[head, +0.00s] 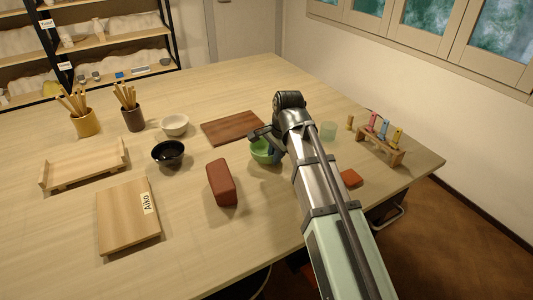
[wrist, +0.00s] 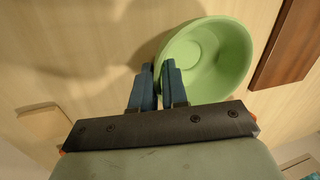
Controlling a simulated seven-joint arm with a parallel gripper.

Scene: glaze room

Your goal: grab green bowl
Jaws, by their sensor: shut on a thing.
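The green bowl (head: 263,154) stands on the table right of the middle, partly hidden by my arm. In the wrist view the bowl (wrist: 215,55) is seen from above, empty inside. My gripper (wrist: 162,75) has its two blue fingers close together at the bowl's near-left rim, one finger inside the bowl and one outside. It is shut on the rim. In the head view my gripper (head: 273,150) is at the bowl's right side, mostly hidden by my arm. I cannot tell whether the bowl is lifted off the table.
A dark wooden board (head: 232,127) lies just behind the bowl, and a red-brown block (head: 222,183) stands to its left. A black bowl (head: 168,153) and a white bowl (head: 174,125) are farther left. A greenish cup (head: 328,131) and a small rack (head: 380,148) are to the right.

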